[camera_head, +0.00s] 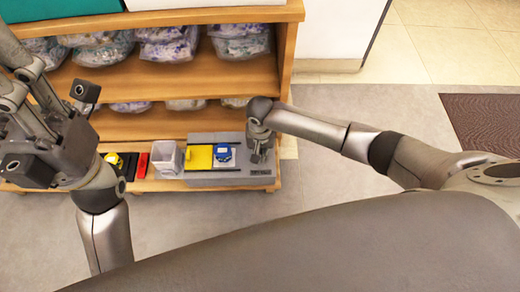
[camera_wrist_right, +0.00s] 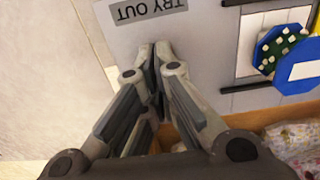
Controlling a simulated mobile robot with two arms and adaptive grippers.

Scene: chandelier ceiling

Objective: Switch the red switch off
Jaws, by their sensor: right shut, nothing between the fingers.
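A small red piece (camera_head: 142,165) stands on the low shelf in the head view, left of a grey bin; I cannot tell whether it is the red switch. A grey display board (camera_head: 212,174) lies right of the bin, with a yellow panel (camera_head: 198,158) and a blue piece (camera_head: 224,154). My right gripper (camera_head: 257,157) is over the board's right end. In the right wrist view the right gripper (camera_wrist_right: 155,50) is shut and empty, its tips by the "TRY OUT" label (camera_wrist_right: 147,9). My left gripper (camera_head: 12,75) is raised at the left; its finger opening is unclear. No red switch shows in the wrist view.
The wooden shelf unit (camera_head: 185,122) rises behind the board, with several plastic bags (camera_head: 168,45) on its upper levels. The grey bin (camera_head: 166,158) stands left of the board. Open floor (camera_head: 330,190) lies in front and right.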

